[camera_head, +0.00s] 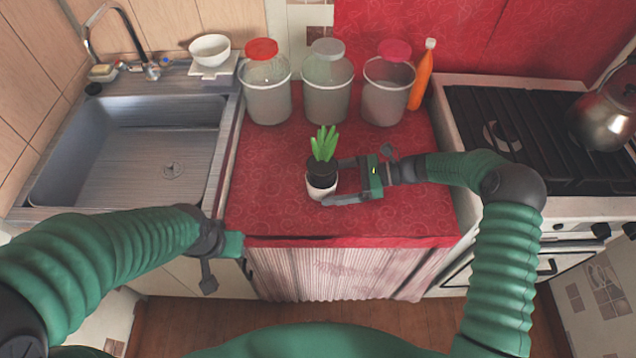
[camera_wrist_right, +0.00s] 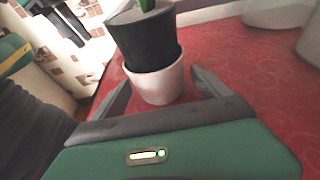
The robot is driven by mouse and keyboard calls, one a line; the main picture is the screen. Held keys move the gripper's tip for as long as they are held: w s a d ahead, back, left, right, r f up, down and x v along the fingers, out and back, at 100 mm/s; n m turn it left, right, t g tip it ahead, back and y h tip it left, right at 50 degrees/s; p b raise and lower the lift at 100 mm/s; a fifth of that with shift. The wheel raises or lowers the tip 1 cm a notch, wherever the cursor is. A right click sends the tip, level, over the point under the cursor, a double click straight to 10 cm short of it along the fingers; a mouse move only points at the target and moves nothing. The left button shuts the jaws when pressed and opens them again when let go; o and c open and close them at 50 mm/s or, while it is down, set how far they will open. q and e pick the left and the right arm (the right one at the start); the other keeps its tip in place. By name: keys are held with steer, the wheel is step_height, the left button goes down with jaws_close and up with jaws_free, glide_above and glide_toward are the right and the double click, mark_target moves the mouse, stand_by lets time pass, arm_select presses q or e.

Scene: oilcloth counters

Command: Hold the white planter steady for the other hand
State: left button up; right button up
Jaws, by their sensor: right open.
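The white planter (camera_head: 321,189) stands upright on the red counter, with a dark pot and a green plant (camera_head: 323,145) set in its top. My right gripper (camera_head: 333,182) comes in from the right, its open fingers on either side of the planter. The right wrist view shows the white planter (camera_wrist_right: 157,82) between the two spread fingers; I cannot tell if either finger touches it. My left arm reaches in from the left to the counter's front left edge. The left gripper (camera_head: 232,262) is seen from behind, and its fingers do not show clearly.
Three lidded containers, with red (camera_head: 268,98), grey (camera_head: 327,97) and pink (camera_head: 388,100) lids, stand along the back beside an orange bottle (camera_head: 421,76). A sink (camera_head: 130,150) lies left and a stove (camera_head: 530,125) right. The red counter (camera_head: 265,195) is clear left of the planter.

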steer(key=shift+a+f, duration=0.35)
steer(key=shift+a, duration=0.65)
steer(key=shift+c, duration=2.1)
steer(key=c, duration=0.5)
arm_select(q)
steer(key=shift+d+r, duration=0.1)
steer(key=shift+d, duration=0.35)
arm_select(e)
steer(key=shift+o, duration=0.2)
steer(key=shift+d, duration=0.25)
arm_select(q)
steer(key=shift+a, duration=0.1)
arm_select(e)
steer(key=shift+a, duration=0.1)
